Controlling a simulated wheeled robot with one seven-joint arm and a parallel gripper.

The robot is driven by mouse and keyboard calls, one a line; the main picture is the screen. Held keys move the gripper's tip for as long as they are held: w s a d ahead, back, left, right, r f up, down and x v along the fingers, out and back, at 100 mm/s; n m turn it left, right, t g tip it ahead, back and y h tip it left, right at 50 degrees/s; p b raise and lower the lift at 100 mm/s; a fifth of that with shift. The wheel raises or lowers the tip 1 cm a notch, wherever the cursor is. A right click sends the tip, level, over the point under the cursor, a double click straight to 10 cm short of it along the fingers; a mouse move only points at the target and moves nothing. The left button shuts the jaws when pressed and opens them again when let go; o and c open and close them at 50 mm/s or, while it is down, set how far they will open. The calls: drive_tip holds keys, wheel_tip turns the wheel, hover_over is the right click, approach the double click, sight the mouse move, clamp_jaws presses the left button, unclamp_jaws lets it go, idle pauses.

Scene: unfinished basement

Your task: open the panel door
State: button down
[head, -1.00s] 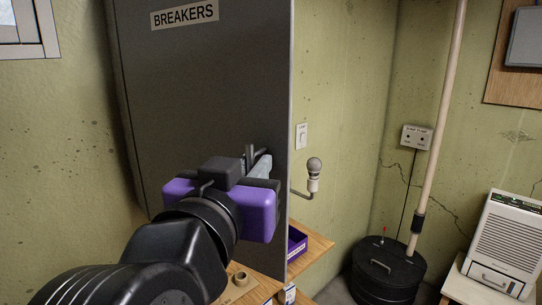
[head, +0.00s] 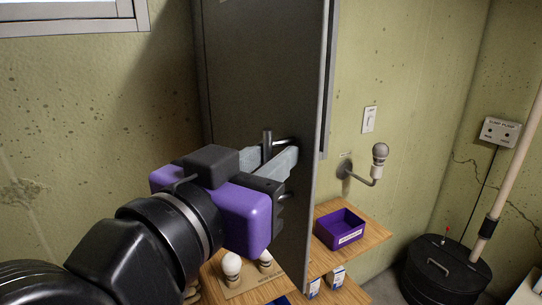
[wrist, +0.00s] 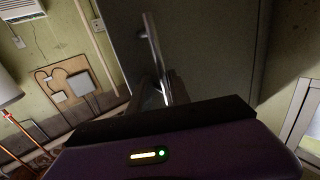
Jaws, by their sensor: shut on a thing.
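The panel door (head: 262,75) is a tall dark grey metal sheet in the middle of the head view, seen at a slant with its edge toward the right. Its bar handle (head: 267,146) sits low on its face near that right edge. The handle also shows in the wrist view (wrist: 153,45) as a pale bar on the grey face. My purple and black gripper (head: 272,163) is at the handle, its grey fingers shut on it. The fingers partly hide the handle. The inside of the panel is not visible.
A wooden shelf (head: 366,228) below right holds a purple bin (head: 340,229). White bulbs (head: 232,265) stand on a board under my gripper. A lamp on a bracket (head: 379,155) juts from the wall right of the door. A black lidded drum (head: 445,270) stands at lower right.

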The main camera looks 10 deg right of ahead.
drive_tip(key=c, duration=1.5)
unclamp_jaws()
drive_tip(key=shift+w+a+r+n, duration=0.3)
drive_tip(key=shift+a+r, duration=0.05)
drive_tip(key=shift+a, duration=0.15)
drive_tip(key=shift+w+a+f, duration=0.1)
drive_tip(key=shift+w, duration=0.05)
drive_tip(key=b+v, duration=0.2)
drive_tip(key=v, duration=0.5)
drive_tip(key=shift+s+f, duration=0.2)
drive_tip(key=shift+s, duration=0.3)
